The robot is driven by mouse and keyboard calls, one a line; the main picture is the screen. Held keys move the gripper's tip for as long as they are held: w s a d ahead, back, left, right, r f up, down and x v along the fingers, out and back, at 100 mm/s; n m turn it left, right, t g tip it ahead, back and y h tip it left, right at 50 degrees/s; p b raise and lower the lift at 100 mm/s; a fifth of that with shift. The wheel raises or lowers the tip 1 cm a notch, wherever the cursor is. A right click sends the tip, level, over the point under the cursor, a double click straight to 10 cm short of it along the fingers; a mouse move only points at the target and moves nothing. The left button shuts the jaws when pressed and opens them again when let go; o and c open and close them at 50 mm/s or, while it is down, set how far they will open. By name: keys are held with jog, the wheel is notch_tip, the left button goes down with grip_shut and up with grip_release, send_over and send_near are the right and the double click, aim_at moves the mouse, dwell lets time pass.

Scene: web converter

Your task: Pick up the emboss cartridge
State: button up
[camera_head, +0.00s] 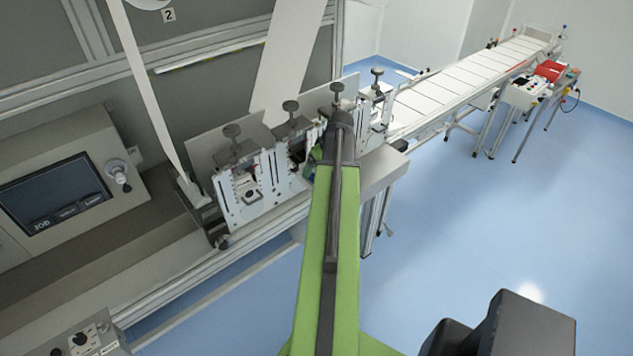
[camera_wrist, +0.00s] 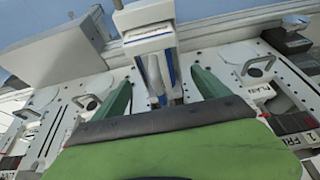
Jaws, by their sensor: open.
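My gripper (camera_wrist: 161,80) is open in the wrist view, with one green finger on each side of a white upright part (camera_wrist: 148,42) with a blue edge and a metallic lower section. I cannot tell whether the fingers touch it. No readable label identifies this part as the emboss cartridge. In the head view, my gripper (camera_head: 316,155) is at the row of station frames, mostly hidden behind my green arm. A white station frame (camera_head: 238,207) with a knob on top stands left of it.
Plates with handles flank the fingers; the right handle (camera_wrist: 258,68) is close. A grey box (camera_wrist: 55,58) is at left. In the head view, a screen (camera_head: 55,193) is left, a conveyor (camera_head: 470,75) runs back right, and blue floor (camera_head: 500,220) is clear.

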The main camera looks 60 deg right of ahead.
jog(key=b+x, duration=0.2)
jog(key=x, duration=0.1)
jog(key=shift+d+f, duration=0.1)
jog(key=shift+f, duration=0.1)
jog(key=shift+r, duration=0.2)
jog(key=shift+c, duration=0.4)
grip_shut()
